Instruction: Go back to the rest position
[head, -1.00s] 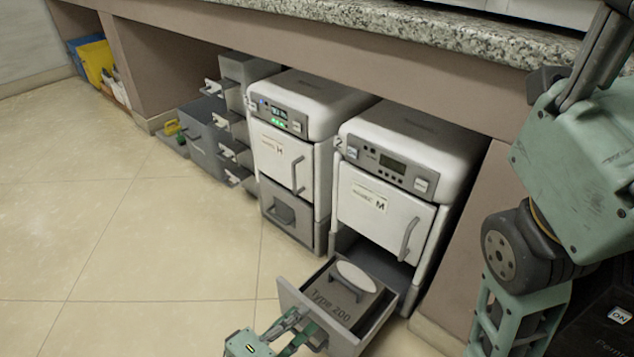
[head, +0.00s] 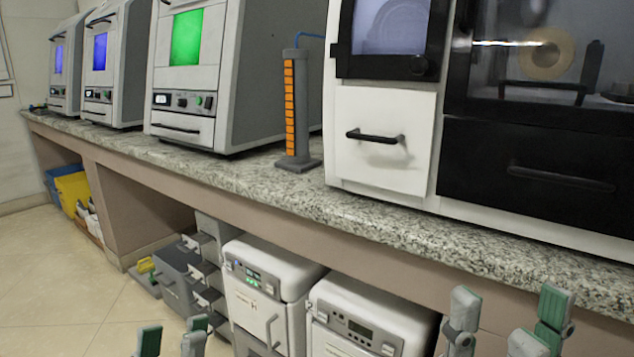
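My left gripper (head: 173,340) shows at the bottom left of the head view, with its grey and green fingers pointing up and apart. Nothing shows between them. My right gripper (head: 508,322) is at the bottom right, in front of the counter front, with its fingers wide apart and empty. Both grippers are cut off by the lower edge of the picture, so the arms behind them are hidden.
A granite counter (head: 365,214) crosses the view and carries several machines and an orange-marked column (head: 290,108). Below it stand two white units (head: 268,268) (head: 368,305) and grey drawers (head: 180,276). Open floor (head: 60,290) lies at the left.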

